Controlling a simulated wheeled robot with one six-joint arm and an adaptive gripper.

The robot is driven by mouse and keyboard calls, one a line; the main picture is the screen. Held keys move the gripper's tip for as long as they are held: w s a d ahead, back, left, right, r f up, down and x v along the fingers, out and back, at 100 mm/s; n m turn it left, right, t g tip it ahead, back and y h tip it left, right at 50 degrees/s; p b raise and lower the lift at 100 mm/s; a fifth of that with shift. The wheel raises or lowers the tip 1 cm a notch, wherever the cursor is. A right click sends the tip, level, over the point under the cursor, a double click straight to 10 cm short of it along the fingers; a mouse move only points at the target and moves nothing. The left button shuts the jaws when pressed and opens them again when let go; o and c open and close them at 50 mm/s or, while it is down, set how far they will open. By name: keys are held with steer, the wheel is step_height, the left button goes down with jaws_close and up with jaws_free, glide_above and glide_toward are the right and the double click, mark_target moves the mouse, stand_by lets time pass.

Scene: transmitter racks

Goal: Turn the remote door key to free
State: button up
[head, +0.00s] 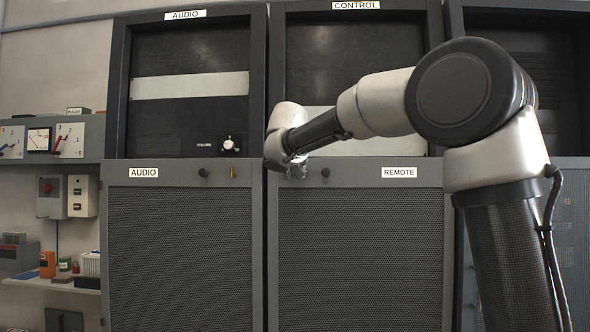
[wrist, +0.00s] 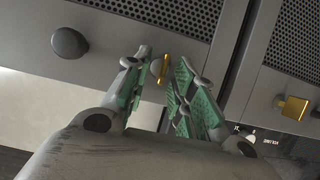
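The remote door (head: 360,255), a grey mesh panel labelled REMOTE, is shut below the CONTROL rack. Its small brass key (wrist: 162,68) sticks out of the door frame in the wrist view. My gripper (wrist: 165,66) is open, with its green-padded fingers on either side of the key.
A black knob (head: 325,173) is right of my gripper; it shows left of it in the wrist view (wrist: 69,43). The AUDIO door (head: 185,255) has its own brass key (head: 232,172) and knob (head: 203,173). Shelves with instruments are at far left.

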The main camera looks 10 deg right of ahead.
jaws_close()
steer(key=n+h, duration=0.2)
steer(key=n, duration=0.2)
steer(key=a+f+n+h, duration=0.1)
steer(key=n+h, duration=0.2)
steer(key=n, duration=0.2)
steer(key=n+t+h, duration=0.1)
steer(key=n+h, duration=0.1)
steer(key=n, duration=0.2)
steer(key=shift+w+a+f, duration=0.2)
steer(key=shift+w+f, duration=0.05)
stand_by(0.5)
steer(key=shift+n, duration=0.4)
steer(key=shift+o, duration=0.8)
jaws_free()
steer(key=shift+h, duration=0.3)
